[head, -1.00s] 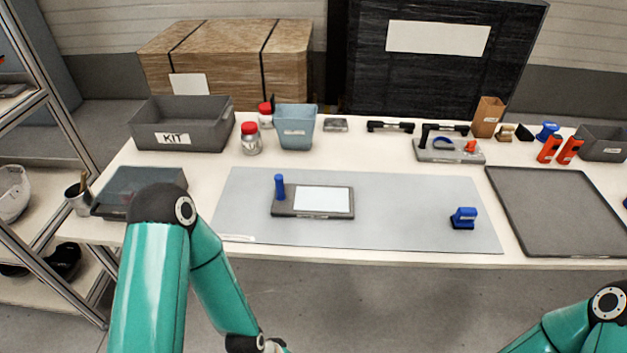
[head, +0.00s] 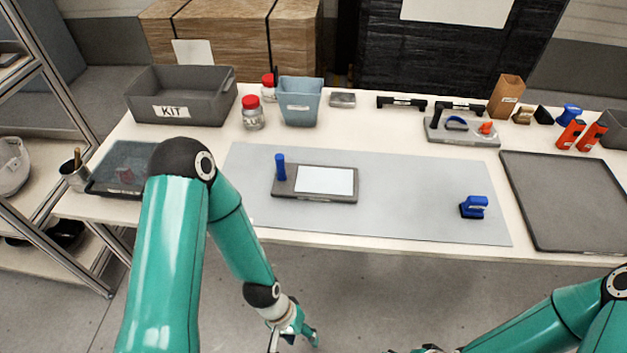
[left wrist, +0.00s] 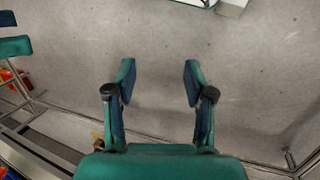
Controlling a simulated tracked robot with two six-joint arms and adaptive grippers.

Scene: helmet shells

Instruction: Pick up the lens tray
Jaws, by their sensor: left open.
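A dark shallow tray (head: 103,183) with a glossy, see-through look is at the table's left end, partly hidden behind my left arm. A flat grey tray (head: 328,198) with a white panel and a blue upright handle lies on the grey mat. I cannot tell for sure which one is the lens tray. My left gripper (head: 295,338) hangs low in front of the table, apart from both. In the left wrist view it is open and empty (left wrist: 158,75) above bare floor.
The grey mat (head: 420,213) also bears a blue-handled block (head: 474,207). A grey KIT bin (head: 195,112), a blue bin (head: 301,108) and red-lidded jars stand behind. A big grey tray (head: 575,215) lies right. A metal shelf rack (head: 50,130) stands left.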

